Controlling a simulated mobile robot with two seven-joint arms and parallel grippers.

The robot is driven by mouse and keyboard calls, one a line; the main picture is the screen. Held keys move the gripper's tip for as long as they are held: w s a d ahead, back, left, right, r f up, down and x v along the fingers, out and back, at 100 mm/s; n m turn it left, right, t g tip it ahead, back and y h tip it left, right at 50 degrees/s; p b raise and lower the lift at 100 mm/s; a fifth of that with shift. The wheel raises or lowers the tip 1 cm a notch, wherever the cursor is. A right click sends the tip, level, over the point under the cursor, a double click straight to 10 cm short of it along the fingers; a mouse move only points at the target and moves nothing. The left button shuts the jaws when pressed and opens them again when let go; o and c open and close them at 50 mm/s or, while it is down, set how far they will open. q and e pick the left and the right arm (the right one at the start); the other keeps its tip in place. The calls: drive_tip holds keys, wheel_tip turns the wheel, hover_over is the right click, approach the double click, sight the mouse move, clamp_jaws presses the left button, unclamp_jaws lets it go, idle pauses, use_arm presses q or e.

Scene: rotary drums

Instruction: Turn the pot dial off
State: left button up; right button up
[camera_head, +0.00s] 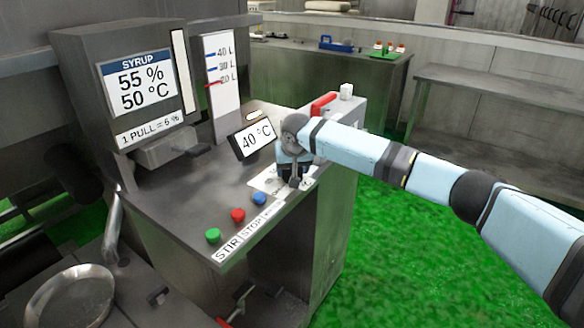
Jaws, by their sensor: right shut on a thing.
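My right arm comes in from the right, and its gripper (293,178) points down at the front right part of the metal console (180,200). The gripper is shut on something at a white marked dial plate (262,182). The pot dial itself is hidden behind the fingers, so I cannot tell its setting. A tilted display (256,139) just behind the gripper reads 40 °C. My left gripper is not in view.
Green (213,235), red (238,215) and blue (259,198) buttons line the console's front edge. A red handle (323,103) stands behind my wrist. The syrup display (140,82) is at the left. A round metal pan (70,298) is at lower left. Green floor lies right.

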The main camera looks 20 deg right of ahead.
drive_tip(key=shift+s+r+n+y+p, duration=0.1)
drive_tip(key=shift+r+n+y+p, duration=0.25)
drive_tip(key=shift+n+p, duration=1.1)
drive_tip(key=p, duration=0.3)
drive_tip(key=shift+f+n+y, duration=0.1)
drive_tip(key=shift+n+y, duration=0.15)
drive_tip(key=shift+y, duration=0.1)
drive_tip(key=n+p, duration=0.2)
drive_tip(key=shift+d+f+y+p, duration=0.1)
drive_tip(key=shift+y+p, duration=0.25)
drive_tip(key=shift+y, duration=0.05)
drive_tip(key=shift+f+n+g+y+p, duration=0.15)
drive_tip(key=shift+n+g+y+p, duration=0.25)
drive_tip(key=shift+n, duration=0.8)
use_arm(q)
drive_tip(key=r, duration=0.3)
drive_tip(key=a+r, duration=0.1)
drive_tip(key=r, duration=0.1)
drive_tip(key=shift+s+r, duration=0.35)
use_arm(e)
drive_tip(key=shift+n, duration=0.5)
use_arm(q)
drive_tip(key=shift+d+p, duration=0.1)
drive_tip(key=shift+p, duration=0.2)
use_arm(e)
drive_tip(key=o, duration=0.9)
drive_tip(key=shift+o, duration=0.2)
